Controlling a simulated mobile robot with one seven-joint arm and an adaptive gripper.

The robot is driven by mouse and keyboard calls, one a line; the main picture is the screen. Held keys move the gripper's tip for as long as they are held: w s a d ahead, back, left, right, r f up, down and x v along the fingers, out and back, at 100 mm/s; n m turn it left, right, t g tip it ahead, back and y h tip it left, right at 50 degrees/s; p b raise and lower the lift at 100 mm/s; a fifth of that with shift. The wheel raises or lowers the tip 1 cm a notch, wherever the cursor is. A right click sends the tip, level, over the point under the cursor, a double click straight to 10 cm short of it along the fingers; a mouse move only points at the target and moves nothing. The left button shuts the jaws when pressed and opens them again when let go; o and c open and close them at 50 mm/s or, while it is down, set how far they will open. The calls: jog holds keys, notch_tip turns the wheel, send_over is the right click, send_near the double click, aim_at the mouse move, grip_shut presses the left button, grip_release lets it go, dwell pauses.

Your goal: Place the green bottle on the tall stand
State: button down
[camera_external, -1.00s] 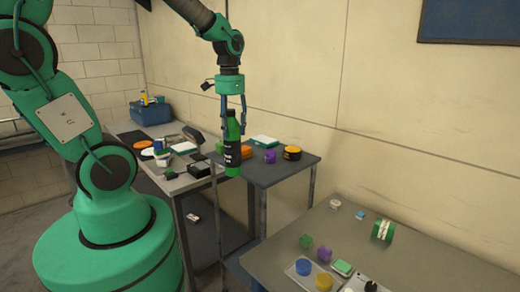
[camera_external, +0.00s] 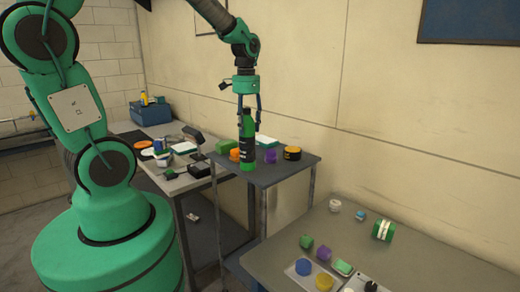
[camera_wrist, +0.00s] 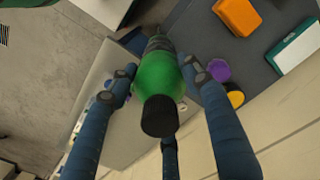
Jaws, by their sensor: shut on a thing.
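The green bottle (camera_external: 247,152) is upright, with a dark label and a black cap (camera_wrist: 159,116). My gripper (camera_external: 249,121) is shut on its upper part, with fingers on both sides in the wrist view (camera_wrist: 160,82). The tall stand (camera_external: 281,174) has a dark grey top, which also shows in the wrist view (camera_wrist: 205,40). In the external view the bottle's base overlaps the front left part of this top. I cannot tell whether it touches the surface.
The stand top holds an orange box (camera_wrist: 238,16), a purple piece (camera_wrist: 218,71), a yellow-and-black round item (camera_external: 292,153) and a white-and-green case (camera_wrist: 299,45). A green block (camera_external: 226,147) is left of the bottle. A cluttered table (camera_external: 176,184) stands left, another (camera_external: 420,255) front right.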

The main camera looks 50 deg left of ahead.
jog(key=w+p, duration=0.1)
jog(key=w, duration=0.6)
jog(key=shift+w+a+f, duration=0.25)
jog(key=shift+a+f, duration=0.1)
jog(key=shift+w+f+p, duration=0.2)
jog(key=shift+f+p, duration=0.05)
jog(key=shift+f, duration=0.65)
jog(key=shift+w+f+p, duration=0.2)
jog(key=shift+f, duration=0.8)
jog(key=c, duration=0.8)
grip_release()
jog(key=shift+c, duration=0.2)
notch_tip(320, 180, up, 12)
jog(key=b, duration=0.1)
